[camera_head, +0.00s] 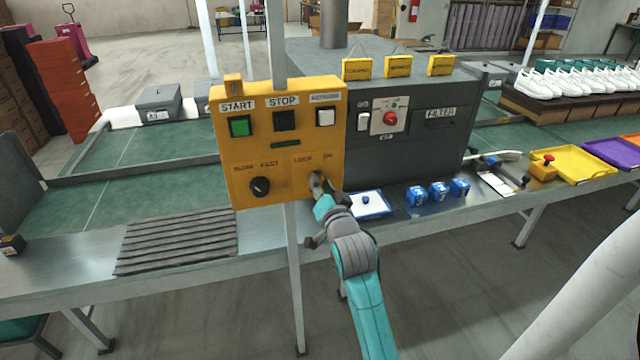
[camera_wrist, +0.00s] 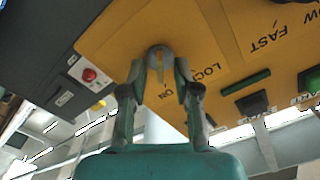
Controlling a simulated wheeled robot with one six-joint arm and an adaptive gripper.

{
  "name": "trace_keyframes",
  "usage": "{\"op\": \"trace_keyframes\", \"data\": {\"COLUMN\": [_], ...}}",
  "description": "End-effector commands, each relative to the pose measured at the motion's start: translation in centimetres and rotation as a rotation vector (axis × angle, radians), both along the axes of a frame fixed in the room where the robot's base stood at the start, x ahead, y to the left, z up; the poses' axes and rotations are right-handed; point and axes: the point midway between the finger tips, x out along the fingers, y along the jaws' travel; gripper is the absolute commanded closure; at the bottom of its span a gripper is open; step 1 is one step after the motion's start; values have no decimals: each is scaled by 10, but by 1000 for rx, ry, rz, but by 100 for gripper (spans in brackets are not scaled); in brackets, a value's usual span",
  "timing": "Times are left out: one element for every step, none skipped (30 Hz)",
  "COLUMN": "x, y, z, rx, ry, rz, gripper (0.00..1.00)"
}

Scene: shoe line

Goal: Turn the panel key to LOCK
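The yellow control panel (camera_head: 240,160) stands over the line. Its key switch (camera_head: 316,180) is at the lower right, under the LOCK and ON labels. In the wrist view the round key switch (camera_wrist: 159,52) has a narrow, pale yellowish key (camera_wrist: 160,70) standing out of it. My gripper (camera_head: 321,194) is at the key and partly covers it in the head view. In the wrist view my gripper's fingers (camera_wrist: 160,78) are apart, one on each side of the key, with a visible gap. I cannot tell clearly which label the key points to.
A black SLOW/FAST knob (camera_head: 260,187) is left of the key. Green, black and white buttons are above. A grey filter cabinet (camera_head: 440,140) with a red knob (camera_head: 389,118) adjoins on the right. A white tray (camera_head: 372,205) and blue blocks (camera_head: 439,193) lie below right.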

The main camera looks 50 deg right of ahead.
Motion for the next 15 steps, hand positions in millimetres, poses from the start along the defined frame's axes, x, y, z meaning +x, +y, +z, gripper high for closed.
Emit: {"op": "trace_keyframes", "data": {"x": [4, 5, 7, 7, 8, 9, 9, 9, 9, 9, 9, 9, 9, 9, 9], "y": [-2, -4, -5, -5, -6, -6, -6, -6, -6, -6, -6, -6, -6, -6, -6], "z": [0, 0, 0, 0, 0, 0, 0, 0, 0, 0, 0, 0, 0, 0, 0], "rx": [0, 0, 0, 0, 0, 0, 0, 0, 0, 0, 0, 0, 0, 0, 0], "ry": [0, 0, 0, 0, 0, 0, 0, 0, 0, 0, 0, 0, 0, 0, 0], "rz": [0, 0, 0, 0, 0, 0, 0, 0, 0, 0, 0, 0, 0, 0, 0], "gripper": [69, 69, 69, 69, 69, 69, 69, 69, 69, 69, 69, 69, 69, 74, 84]}}
